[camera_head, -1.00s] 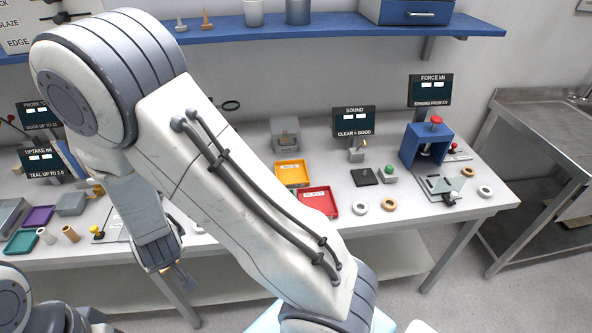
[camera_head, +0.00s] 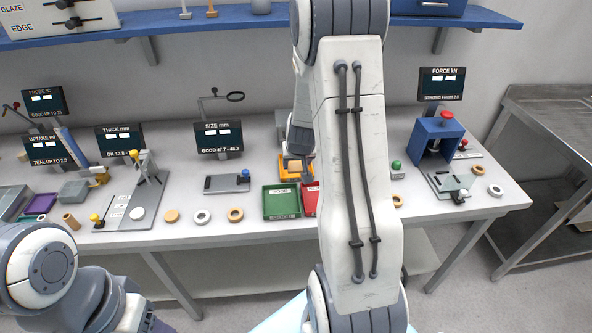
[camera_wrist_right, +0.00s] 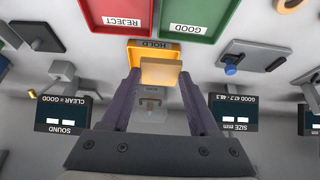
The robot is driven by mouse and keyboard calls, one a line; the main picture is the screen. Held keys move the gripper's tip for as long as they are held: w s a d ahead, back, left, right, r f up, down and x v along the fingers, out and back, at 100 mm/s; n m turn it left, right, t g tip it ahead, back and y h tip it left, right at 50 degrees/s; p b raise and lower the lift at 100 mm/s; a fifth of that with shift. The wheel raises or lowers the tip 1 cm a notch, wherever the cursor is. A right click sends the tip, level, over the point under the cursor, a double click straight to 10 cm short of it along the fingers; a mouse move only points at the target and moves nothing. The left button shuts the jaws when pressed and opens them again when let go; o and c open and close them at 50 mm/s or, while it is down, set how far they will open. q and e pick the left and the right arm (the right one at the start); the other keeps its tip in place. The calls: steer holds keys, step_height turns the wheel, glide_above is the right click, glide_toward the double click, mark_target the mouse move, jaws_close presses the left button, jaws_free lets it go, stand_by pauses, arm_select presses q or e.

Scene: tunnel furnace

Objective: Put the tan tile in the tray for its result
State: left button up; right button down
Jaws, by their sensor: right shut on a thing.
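The tan tile (camera_wrist_right: 161,72) is held between the fingers of my right gripper (camera_wrist_right: 160,78) in the right wrist view. My right gripper is shut on it, over the yellow HOLD tray (camera_wrist_right: 134,57). Whether the tile touches the tray floor I cannot tell. In the head view the tile (camera_head: 295,165) shows at the yellow tray (camera_head: 284,178), beside my right arm. The green GOOD tray (camera_head: 282,214) and the red REJECT tray (camera_head: 309,203) stand in front of it, the red one partly hidden by my arm. My left gripper is not visible.
A SIZE display (camera_head: 218,138) and a gauge plate (camera_head: 226,184) stand left of the trays. A blue FORCE press (camera_head: 435,140) stands to the right. Several rings lie along the bench front. In the wrist view a SOUND display (camera_wrist_right: 62,114) stands behind the trays.

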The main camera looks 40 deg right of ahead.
steer(key=w+d+f+p, duration=0.1)
steer(key=w+d+f, duration=0.1)
steer(key=w, duration=0.1)
steer(key=w+d+f+p, duration=0.2)
steer(key=w, duration=0.1)
steer(key=w+d+f+p, duration=0.1)
steer(key=w+d+f, duration=0.1)
steer(key=w+d, duration=0.1)
steer(key=shift+w+d+f, duration=0.1)
steer(key=shift+w+f, duration=0.05)
steer(key=shift+f, duration=0.15)
step_height(320, 180, down, 4)
steer(key=shift+w+b, duration=0.15)
steer(key=shift+b, duration=0.55)
steer(key=shift+f, duration=0.1)
steer(key=shift+f, duration=0.25)
steer(key=shift+c, duration=0.7)
jaws_free()
